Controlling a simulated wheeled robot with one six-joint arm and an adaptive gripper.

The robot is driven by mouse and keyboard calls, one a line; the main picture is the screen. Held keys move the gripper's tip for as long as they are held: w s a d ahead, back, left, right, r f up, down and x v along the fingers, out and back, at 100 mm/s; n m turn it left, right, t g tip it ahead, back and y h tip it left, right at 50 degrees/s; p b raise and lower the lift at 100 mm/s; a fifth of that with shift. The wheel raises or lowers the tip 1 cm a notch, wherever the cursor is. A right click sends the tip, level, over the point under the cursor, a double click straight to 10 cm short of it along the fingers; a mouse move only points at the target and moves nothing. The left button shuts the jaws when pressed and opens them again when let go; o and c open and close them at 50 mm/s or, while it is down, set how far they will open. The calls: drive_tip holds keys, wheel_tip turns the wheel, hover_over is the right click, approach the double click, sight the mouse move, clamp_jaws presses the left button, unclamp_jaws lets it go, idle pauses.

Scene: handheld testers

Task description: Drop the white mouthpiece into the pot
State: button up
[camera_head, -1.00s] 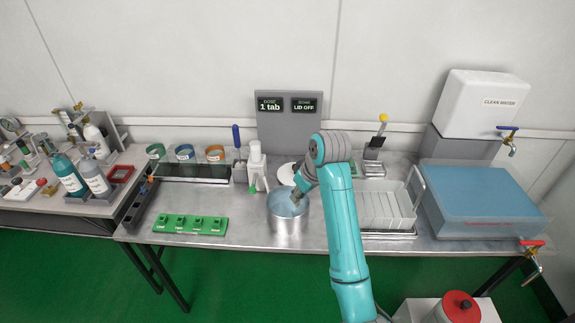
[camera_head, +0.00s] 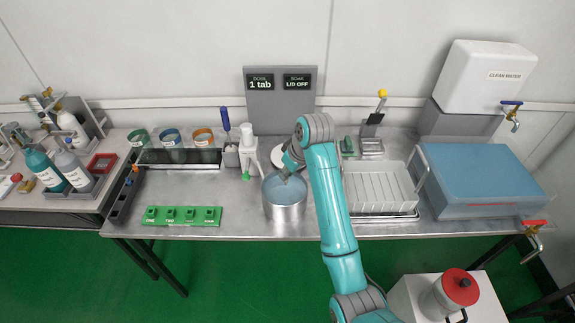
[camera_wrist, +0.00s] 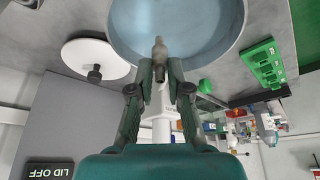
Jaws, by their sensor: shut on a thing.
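The pot (camera_head: 285,211) is an open metal cylinder with pale blue liquid, at the middle front of the bench. It also fills the top of the wrist view (camera_wrist: 238,20). My gripper (camera_head: 284,174) is over the pot's rear part in the head view. In the wrist view my gripper (camera_wrist: 160,72) is shut on a small pale, greyish piece, apparently the white mouthpiece (camera_wrist: 159,48). The piece sticks out past the fingertips, seen against the pot's interior. Its lower part is hidden between the fingers. Its height above the liquid is hard to tell.
A white lid with a black knob (camera_wrist: 95,57) lies beside the pot. A white dispenser bottle (camera_head: 247,140) stands behind left. A green block row (camera_head: 182,216) lies left, a white rack (camera_head: 380,188) right. A blue-topped tub (camera_head: 480,178) is farther right.

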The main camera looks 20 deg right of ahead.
drive_tip(key=shift+f, duration=0.45)
drive_tip(key=o, duration=0.8)
drive_tip(key=shift+c, duration=0.2)
drive_tip(key=shift+r, duration=0.1)
drive_tip(key=s+d, duration=0.5)
drive_tip(key=s, duration=0.6)
drive_tip(key=shift+d+r, duration=0.35)
